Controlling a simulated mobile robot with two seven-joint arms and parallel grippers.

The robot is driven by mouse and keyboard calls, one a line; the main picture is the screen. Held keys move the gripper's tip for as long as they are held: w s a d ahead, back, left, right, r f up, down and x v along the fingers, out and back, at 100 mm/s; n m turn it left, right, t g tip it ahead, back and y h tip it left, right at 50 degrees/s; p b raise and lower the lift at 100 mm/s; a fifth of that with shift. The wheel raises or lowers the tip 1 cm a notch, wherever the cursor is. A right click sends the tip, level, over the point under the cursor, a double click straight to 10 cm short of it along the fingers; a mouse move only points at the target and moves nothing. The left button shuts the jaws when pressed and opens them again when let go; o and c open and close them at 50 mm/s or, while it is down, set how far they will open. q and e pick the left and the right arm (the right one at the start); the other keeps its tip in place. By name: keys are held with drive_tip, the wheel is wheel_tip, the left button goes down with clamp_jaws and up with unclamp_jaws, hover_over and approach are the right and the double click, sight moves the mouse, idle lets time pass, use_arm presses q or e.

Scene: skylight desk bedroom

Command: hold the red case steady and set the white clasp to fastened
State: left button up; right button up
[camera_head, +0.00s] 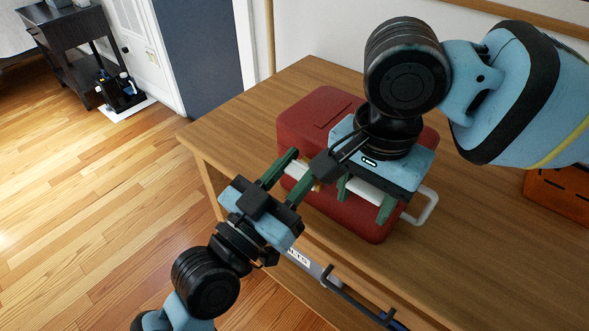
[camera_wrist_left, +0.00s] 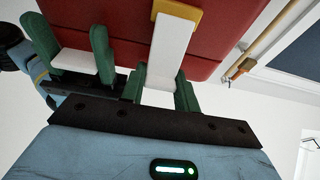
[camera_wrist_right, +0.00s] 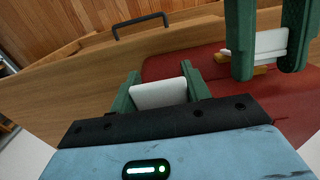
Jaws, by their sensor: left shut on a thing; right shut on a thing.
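The red case (camera_head: 318,110) lies on the wooden desk, partly hidden under my right arm. My left gripper (camera_head: 305,177) is at the case's near side, shut on the white clasp (camera_wrist_left: 172,42). A yellow piece (camera_wrist_left: 186,18) sits at the clasp's far end, against the case. The clasp also shows between the left fingers in the right wrist view (camera_wrist_right: 266,42). My right gripper (camera_head: 366,194) is beside it, shut on a white block (camera_wrist_right: 158,93) at the case's near side. How the block joins the case is hidden. I cannot tell whether the clasp is fastened.
A white loop handle (camera_head: 430,208) sticks out at the case's right end. The desk (camera_head: 470,230) is bare around the case. An orange-brown box (camera_head: 558,200) stands at the right. A dark drawer handle (camera_head: 350,292) is on the desk's front. The two grippers are close together.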

use_arm(q)
drive_tip(key=o, duration=1)
drive_tip(key=v, duration=1.2)
use_arm(e)
drive_tip(key=o, duration=1.6)
drive_tip(key=shift+c, duration=0.2)
drive_tip(key=shift+r, duration=0.1)
wheel_tip(320, 180, up, 12)
drive_tip(key=shift+f, duration=0.1)
